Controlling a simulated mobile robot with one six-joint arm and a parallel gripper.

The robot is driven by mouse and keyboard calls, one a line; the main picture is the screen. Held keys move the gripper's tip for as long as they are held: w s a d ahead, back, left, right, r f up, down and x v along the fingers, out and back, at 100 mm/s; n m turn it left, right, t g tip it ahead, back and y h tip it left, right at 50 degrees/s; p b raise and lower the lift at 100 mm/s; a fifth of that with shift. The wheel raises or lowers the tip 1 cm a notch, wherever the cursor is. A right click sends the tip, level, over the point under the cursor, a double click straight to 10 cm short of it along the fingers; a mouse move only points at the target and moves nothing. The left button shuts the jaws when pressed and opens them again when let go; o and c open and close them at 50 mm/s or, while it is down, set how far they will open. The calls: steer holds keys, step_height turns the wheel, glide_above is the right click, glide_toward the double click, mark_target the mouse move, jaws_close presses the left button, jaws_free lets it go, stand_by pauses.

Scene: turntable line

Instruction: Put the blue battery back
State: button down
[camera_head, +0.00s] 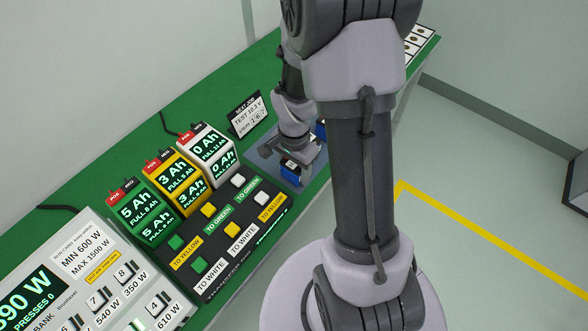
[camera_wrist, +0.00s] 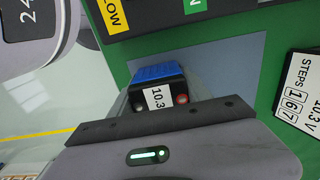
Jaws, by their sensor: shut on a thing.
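The blue battery (camera_wrist: 158,72) has a blue top edge, a black face with two terminals, and a white label reading 10.3. My gripper (camera_wrist: 163,97) is shut on it, with a finger at each side in the wrist view. In the head view the battery (camera_head: 290,168) shows under my gripper (camera_head: 294,158), over a blue-grey pad (camera_head: 262,154) on the green bench. The pad also shows in the wrist view (camera_wrist: 232,62). I cannot tell whether the battery touches the pad. Another blue item (camera_head: 320,130) is mostly hidden behind my arm.
A black button panel (camera_head: 228,235) lies in front, and a power unit (camera_head: 95,275) at lower left.

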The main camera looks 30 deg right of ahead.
steer(key=shift+c, duration=2.4)
jaws_free()
step_height(320, 180, up, 12)
steer(key=p, duration=0.5)
steer(key=shift+r, duration=0.15)
steer(key=s+a+r+n+t+y, duration=0.1)
steer(key=s+a+r+n+t, duration=0.2)
steer(key=a+r, duration=0.4)
steer(key=s+a+r+n+t+y, duration=0.1)
steer(key=s+a+r+n, duration=0.5)
steer(key=r, duration=0.6)
steer(key=shift+s+a+r+n+t, duration=0.15)
steer(key=shift+s+a+n+t, duration=0.15)
steer(key=shift+s+a+t, duration=0.7)
steer(key=shift+s+d, duration=0.15)
steer(key=shift+d, duration=0.05)
